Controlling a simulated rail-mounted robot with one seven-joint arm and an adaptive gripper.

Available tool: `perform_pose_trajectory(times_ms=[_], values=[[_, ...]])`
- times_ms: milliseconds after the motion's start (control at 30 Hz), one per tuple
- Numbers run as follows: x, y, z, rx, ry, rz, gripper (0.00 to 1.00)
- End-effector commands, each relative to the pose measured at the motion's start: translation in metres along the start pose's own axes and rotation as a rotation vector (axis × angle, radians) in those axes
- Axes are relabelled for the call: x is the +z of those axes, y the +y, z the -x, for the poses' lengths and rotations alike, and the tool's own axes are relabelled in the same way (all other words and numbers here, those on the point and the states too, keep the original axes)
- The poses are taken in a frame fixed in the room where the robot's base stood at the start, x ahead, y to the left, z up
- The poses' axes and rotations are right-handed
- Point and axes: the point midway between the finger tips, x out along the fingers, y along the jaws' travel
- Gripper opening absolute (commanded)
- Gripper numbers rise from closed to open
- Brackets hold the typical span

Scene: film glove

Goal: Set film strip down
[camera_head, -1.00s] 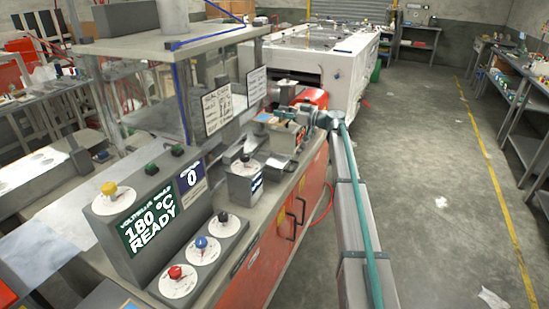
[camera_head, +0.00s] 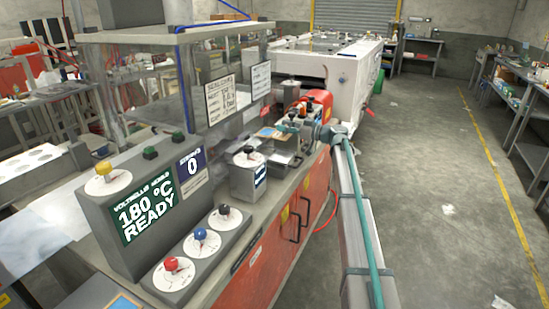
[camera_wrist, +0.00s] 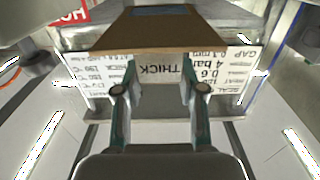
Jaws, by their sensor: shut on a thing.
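My gripper (camera_wrist: 160,90) shows in the wrist view with its two green fingers closed in on a piece with a white label reading THICK. I take this piece to be the film strip (camera_wrist: 150,40); a brown flat part with a blue patch extends beyond the fingertips. In the head view, my gripper (camera_head: 298,126) is over the bench, and the small brown and blue piece (camera_head: 265,132) shows at its left. Whether the strip touches anything beneath it cannot be told.
A control box (camera_head: 150,215) reading 180 °C READY stands near, with a panel of coloured knobs (camera_head: 200,245) before it. White placards (camera_head: 222,99) hang behind a clear guard. A red unit (camera_head: 318,101) and a large white machine (camera_head: 345,80) lie beyond. The right floor is open.

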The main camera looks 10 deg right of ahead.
Motion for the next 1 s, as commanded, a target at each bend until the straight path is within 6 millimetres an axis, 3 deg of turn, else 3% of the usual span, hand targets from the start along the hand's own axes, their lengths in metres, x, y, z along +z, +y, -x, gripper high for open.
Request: perform_pose_trajectory(times_ms=[233,500,767,900,1000], values=[[0.007,0.0,0.0,0.0,-0.001,-0.001,0.19],[0.044,0.0,0.0,0.0,0.0,-0.003,0.19],[0.067,0.0,0.0,0.0,-0.001,-0.002,0.19],[0.093,0.0,0.0,0.0,0.0,-0.001,0.19],[0.098,0.0,0.0,0.0,0.0,-0.001,0.19]])
